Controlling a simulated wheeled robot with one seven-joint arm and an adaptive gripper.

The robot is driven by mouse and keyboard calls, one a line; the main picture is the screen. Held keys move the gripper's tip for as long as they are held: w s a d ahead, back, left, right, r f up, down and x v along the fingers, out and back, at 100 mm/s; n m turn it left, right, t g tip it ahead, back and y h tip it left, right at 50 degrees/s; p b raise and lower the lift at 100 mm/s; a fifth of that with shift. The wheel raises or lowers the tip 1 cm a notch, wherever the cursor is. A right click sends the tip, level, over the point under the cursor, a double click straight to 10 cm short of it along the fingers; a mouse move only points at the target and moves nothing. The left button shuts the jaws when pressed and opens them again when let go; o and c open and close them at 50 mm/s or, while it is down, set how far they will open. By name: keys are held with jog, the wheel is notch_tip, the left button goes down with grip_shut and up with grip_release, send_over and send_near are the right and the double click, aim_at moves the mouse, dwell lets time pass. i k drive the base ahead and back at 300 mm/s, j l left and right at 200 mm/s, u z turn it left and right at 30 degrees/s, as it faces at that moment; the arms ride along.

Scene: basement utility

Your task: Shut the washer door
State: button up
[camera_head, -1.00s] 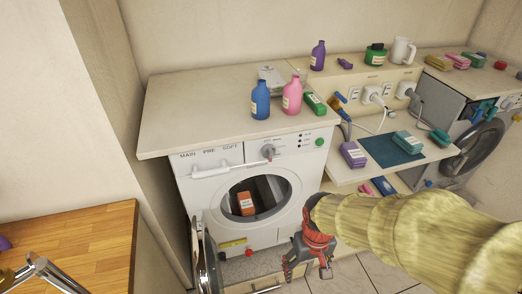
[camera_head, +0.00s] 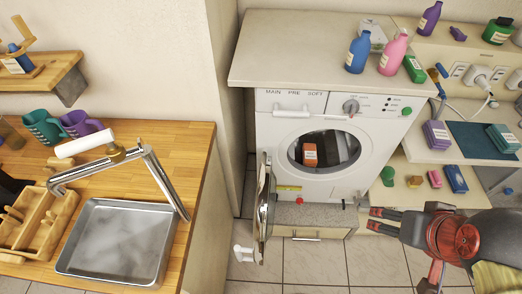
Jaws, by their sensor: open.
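The washer (camera_head: 377,141) is a white front-loader under a pale counter. Its round door (camera_head: 265,207) stands wide open, swung out to the left and seen nearly edge-on. The round opening shows a dark drum with an orange box (camera_head: 310,155) inside. My gripper (camera_head: 372,220) is open and empty, low in front of the washer's right side. Its fingers point left, and it is apart from the door, with the space before the opening between them.
A wooden counter (camera_head: 190,185) with a metal tray (camera_head: 122,240) and a jointed metal arm stands at left. Bottles (camera_head: 358,52) stand on the washer's counter. Shelves with small boxes (camera_head: 435,134) are at right. Tiled floor (camera_head: 315,262) lies clear in front.

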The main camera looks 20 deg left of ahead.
aim_at(260, 236)
jog(key=k+j+u, duration=0.15)
jog(key=j, duration=0.2)
jog(key=k+j+u, duration=0.15)
jog(key=j, duration=0.2)
jog(key=k+j+u, duration=0.15)
jog(key=j, duration=0.25)
